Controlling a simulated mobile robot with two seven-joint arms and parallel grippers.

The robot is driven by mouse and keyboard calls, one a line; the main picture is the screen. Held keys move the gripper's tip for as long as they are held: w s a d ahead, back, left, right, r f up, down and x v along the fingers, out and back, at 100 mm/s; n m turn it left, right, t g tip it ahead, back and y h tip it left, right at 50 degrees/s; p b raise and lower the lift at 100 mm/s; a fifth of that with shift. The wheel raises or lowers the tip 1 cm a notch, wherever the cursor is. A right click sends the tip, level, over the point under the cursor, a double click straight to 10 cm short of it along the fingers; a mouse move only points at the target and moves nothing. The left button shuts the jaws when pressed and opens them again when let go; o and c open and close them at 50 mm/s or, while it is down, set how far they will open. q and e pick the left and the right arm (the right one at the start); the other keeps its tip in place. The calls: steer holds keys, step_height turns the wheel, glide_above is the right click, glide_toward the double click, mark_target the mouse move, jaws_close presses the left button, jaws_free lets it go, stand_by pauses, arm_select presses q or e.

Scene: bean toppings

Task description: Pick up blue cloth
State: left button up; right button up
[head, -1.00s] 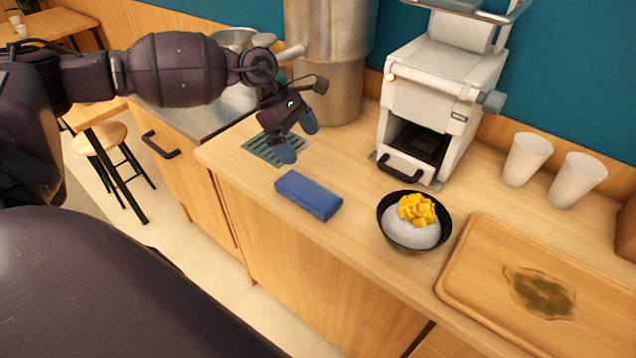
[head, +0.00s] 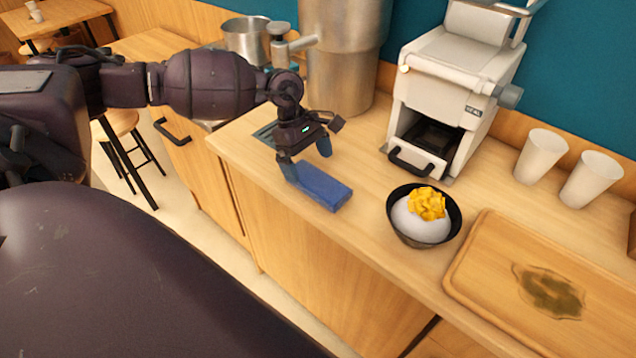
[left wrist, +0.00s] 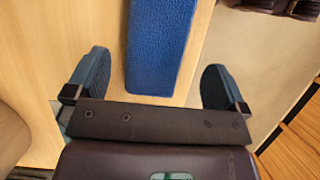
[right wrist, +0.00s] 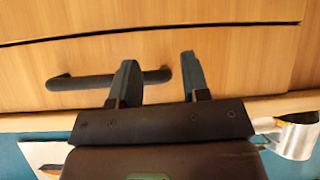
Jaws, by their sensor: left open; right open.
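The blue cloth (head: 322,185) is a folded oblong lying on the wooden counter, left of the bowl. My left gripper (head: 307,158) is open above the cloth's left end. In the left wrist view the cloth (left wrist: 160,45) lies between the two spread fingers (left wrist: 157,85), with a gap on both sides and no visible contact. My right gripper (right wrist: 162,78) is open and empty in the right wrist view, facing a wooden cabinet front with a dark handle (right wrist: 75,82). It does not show in the head view.
A black bowl (head: 447,233) with white and yellow food stands right of the cloth. A wooden tray (head: 478,270) lies further right. A white machine (head: 455,75), white cups (head: 541,155) and a steel cylinder (head: 340,60) stand behind. The counter's front edge is close to the cloth.

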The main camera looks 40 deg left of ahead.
mark_target(318, 179)
arm_select(q)
steer(key=x, duration=0.4)
steer(key=shift+w+d+f, duration=0.1)
steer(key=shift+w+d, duration=0.1)
steer(key=shift+d, duration=0.1)
steer(key=shift+c, duration=0.3)
steer(key=c, duration=0.9)
step_height(318, 179, up, 20)
steer(key=shift+r+p, duration=0.1)
steer(key=shift+p, duration=0.35)
